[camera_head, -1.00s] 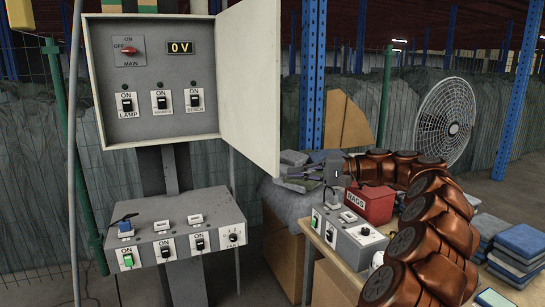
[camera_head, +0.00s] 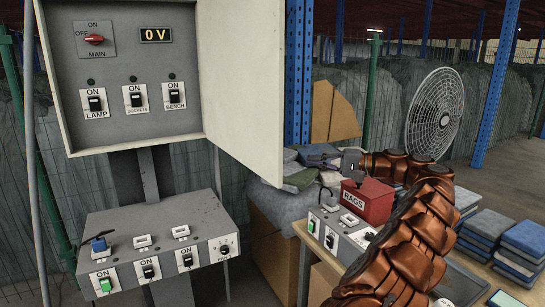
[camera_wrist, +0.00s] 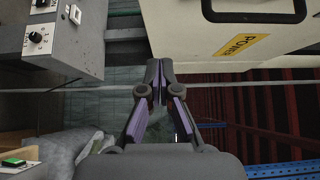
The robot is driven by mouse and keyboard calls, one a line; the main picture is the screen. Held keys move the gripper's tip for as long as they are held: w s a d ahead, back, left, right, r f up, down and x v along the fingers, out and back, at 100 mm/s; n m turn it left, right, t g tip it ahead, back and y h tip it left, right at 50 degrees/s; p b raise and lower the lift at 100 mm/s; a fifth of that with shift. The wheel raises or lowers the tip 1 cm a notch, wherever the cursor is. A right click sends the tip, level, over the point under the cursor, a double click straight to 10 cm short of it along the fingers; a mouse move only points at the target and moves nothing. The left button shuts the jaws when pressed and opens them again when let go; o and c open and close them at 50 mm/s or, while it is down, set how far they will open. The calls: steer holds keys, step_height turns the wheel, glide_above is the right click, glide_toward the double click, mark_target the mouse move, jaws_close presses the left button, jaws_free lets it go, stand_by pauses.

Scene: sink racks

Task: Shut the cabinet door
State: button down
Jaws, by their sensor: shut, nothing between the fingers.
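The grey cabinet (camera_head: 130,65) is on the left in the head view, with its front open. Its cream door (camera_head: 245,75) is hinged on the right edge and swung open towards the right. In the wrist view the outer face of the door (camera_wrist: 205,25) fills the upper right, with a yellow POWER label (camera_wrist: 240,47) and a dark bar handle (camera_wrist: 255,14). My gripper (camera_wrist: 157,72) is shut and empty, its tips just below and left of the door in the picture; contact cannot be told. In the head view its fingers are hard to make out, right of the door.
A switch box (camera_head: 155,245) sits below the cabinet. A bench on the right holds a red RAGS box (camera_head: 366,200), another switch box (camera_head: 345,232) and folded cloths (camera_head: 525,240). A fan (camera_head: 435,115) stands behind. A blue post (camera_head: 298,75) rises behind the door.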

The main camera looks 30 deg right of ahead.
steer(key=s+a+p+x, duration=0.2)
steer(key=p+x, duration=0.1)
steer(key=x, duration=0.9)
steer(key=shift+w, duration=0.15)
steer(key=shift+a, duration=0.25)
stand_by(0.3)
